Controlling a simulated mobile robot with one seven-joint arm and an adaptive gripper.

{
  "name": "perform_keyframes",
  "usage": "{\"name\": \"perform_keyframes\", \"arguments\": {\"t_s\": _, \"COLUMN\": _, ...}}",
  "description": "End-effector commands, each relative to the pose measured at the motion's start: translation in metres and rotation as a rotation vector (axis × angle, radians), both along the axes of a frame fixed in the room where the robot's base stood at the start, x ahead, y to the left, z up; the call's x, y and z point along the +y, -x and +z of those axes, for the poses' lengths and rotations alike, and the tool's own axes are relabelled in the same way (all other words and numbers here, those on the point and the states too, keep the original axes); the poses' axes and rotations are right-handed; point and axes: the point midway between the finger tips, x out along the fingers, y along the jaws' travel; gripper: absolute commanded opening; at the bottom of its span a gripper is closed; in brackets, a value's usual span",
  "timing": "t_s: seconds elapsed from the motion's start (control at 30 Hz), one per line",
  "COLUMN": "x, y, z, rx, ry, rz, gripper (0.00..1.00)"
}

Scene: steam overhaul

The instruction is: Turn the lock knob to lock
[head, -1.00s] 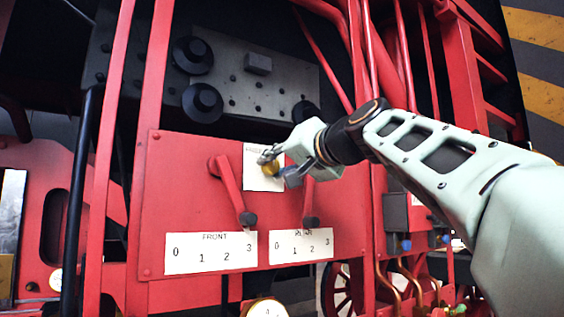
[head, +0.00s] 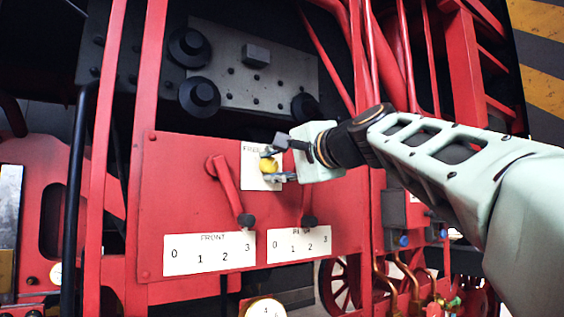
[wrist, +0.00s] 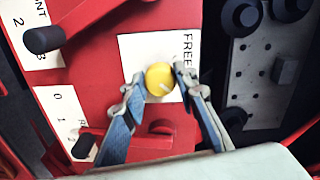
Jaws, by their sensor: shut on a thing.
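The lock knob (head: 268,167) is a round yellow knob on a white plate (head: 250,172), fixed to the red panel. In the wrist view the knob (wrist: 159,77) carries a pale pointer line, and the plate beside it (wrist: 137,52) reads "FREE". The rest of the lettering is hidden by a finger. My gripper (head: 271,165) reaches in from the right, with one finger above the knob and one below. In the wrist view its fingers (wrist: 161,84) are shut on the knob from either side.
A red lever (head: 229,187) with a black end stands left of the knob, above the FRONT scale plate (head: 209,254). Another lever (head: 307,202) hangs just below my gripper, above a second scale (head: 299,244). Black round fittings (head: 199,96) sit above the panel.

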Motion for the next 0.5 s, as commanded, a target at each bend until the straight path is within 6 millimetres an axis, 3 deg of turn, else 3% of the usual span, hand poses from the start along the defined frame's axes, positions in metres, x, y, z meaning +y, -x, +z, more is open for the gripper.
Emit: {"name": "perform_keyframes", "arguments": {"t_s": 0.5, "x": -0.0003, "y": 0.0001, "z": 0.0009, "rx": 0.029, "ry": -0.047, "rz": -0.001, "gripper": 0.03}}
